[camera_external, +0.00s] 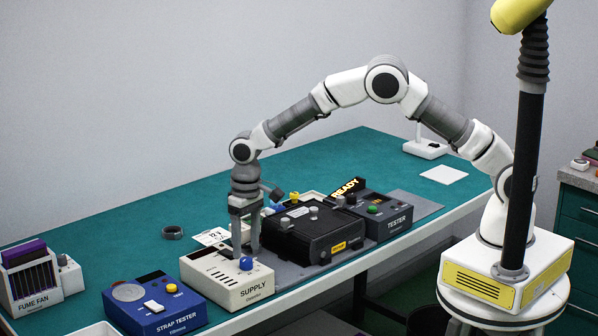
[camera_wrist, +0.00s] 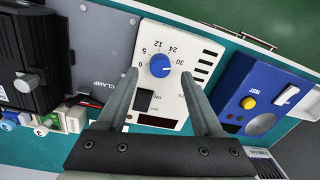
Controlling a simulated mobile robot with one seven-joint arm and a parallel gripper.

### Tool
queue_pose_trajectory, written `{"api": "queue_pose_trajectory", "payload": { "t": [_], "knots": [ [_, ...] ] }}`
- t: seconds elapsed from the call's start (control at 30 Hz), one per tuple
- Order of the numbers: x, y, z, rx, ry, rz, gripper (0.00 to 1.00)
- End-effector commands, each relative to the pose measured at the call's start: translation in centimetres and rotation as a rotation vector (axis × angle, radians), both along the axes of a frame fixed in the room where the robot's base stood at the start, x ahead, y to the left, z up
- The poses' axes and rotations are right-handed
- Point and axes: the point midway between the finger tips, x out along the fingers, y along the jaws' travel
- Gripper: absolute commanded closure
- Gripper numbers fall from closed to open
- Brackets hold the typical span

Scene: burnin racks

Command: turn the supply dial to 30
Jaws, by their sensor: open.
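The supply box (camera_external: 217,279) is cream, labelled SUPPLY, and sits near the table's front edge. Its blue round dial (camera_external: 246,263) also shows in the wrist view (camera_wrist: 160,65), ringed by printed numbers from 0 to 30. A small pale mark shows on the dial, but I cannot tell which number it points at. My gripper (camera_external: 246,254) points down over the box. In the wrist view its open fingers (camera_wrist: 160,73) lie on either side of the dial, with gaps visible. I cannot tell the exact fingertip height.
The blue strap tester (camera_external: 155,304) stands close to the left of the supply box. A black clamp unit (camera_external: 315,236) and the dark tester (camera_external: 378,214) stand to its right. A rack (camera_external: 30,278) stands far left. The teal table (camera_external: 120,258) is clear behind the strap tester.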

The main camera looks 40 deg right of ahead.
Motion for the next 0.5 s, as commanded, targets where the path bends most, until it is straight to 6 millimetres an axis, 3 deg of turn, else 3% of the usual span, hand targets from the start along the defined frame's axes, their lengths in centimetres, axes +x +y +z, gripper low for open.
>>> {"api": "queue_pose_trajectory", "payload": {
  "t": [0.2, 0.5],
  "knots": [
    [-0.1, 0.1, -2.5, -0.001, 0.002, -0.001, 0.32],
    [0.0, 0.2, -2.9, 0.001, 0.0, -0.001, 0.32]
  ]
}}
